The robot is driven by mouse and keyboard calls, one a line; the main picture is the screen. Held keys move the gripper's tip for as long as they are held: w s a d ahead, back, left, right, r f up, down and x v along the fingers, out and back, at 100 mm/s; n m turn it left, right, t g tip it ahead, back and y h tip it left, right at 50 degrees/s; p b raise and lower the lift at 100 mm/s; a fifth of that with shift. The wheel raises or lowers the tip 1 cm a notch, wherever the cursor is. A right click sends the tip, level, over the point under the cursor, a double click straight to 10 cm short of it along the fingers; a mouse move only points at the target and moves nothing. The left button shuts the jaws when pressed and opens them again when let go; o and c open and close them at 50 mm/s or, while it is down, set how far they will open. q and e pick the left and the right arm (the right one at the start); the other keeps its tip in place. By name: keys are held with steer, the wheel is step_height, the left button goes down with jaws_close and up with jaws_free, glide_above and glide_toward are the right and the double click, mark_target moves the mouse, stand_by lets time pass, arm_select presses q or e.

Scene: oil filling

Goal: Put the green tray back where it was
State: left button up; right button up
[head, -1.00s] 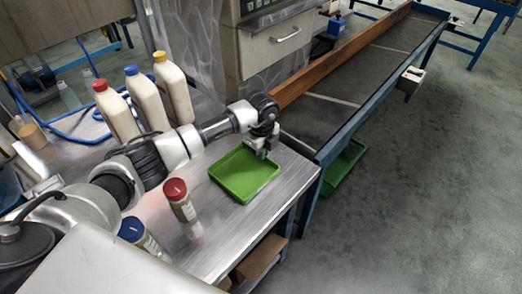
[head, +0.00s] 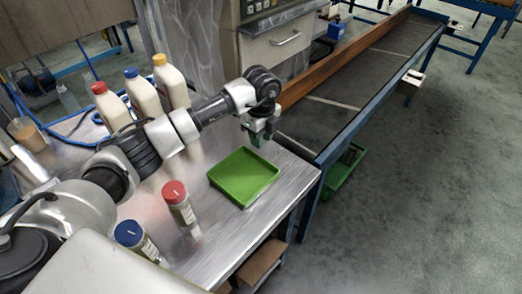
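The green tray (head: 243,178) lies flat and empty on the metal worktable (head: 228,232), near its right edge. My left gripper (head: 258,143) is above and behind the tray's far edge, apart from it. Its fingers look spread with nothing between them. My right gripper is not in view.
A red-capped bottle (head: 180,205) and a blue-capped bottle (head: 136,238) stand on the worktable left of the tray. Larger bottles with red (head: 111,106), blue (head: 143,96) and yellow (head: 171,83) caps stand behind my arm. Another green tray (head: 341,172) sits low under the long trough (head: 345,88).

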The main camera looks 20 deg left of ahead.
arm_select(q)
steer(key=shift+r, duration=2.4)
